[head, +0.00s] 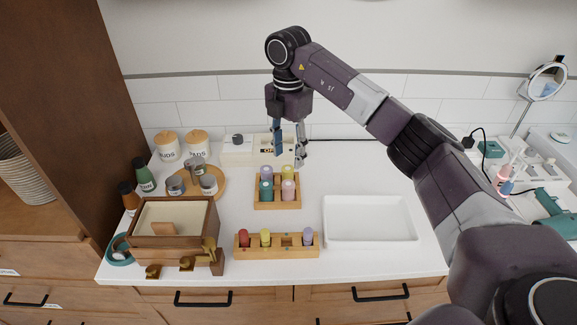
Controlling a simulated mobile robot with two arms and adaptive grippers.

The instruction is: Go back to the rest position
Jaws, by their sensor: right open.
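My right gripper (289,146) hangs down over the back of the white counter (340,175), with its fingers apart and nothing seen between them. Its arm comes in from the lower right. The fingertips are just behind a small wooden rack (277,205) that holds several coloured bottles, teal, yellow and pink. From this view I cannot tell how high the fingertips are above the counter. My left gripper is not in view.
A wooden rack with bottles (277,251), a wooden box (172,250) and a white tray (369,242) stand along the front. Jars with wooden lids (167,148) stand at back left. A mirror (545,82) and a green hair dryer (553,208) are at right.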

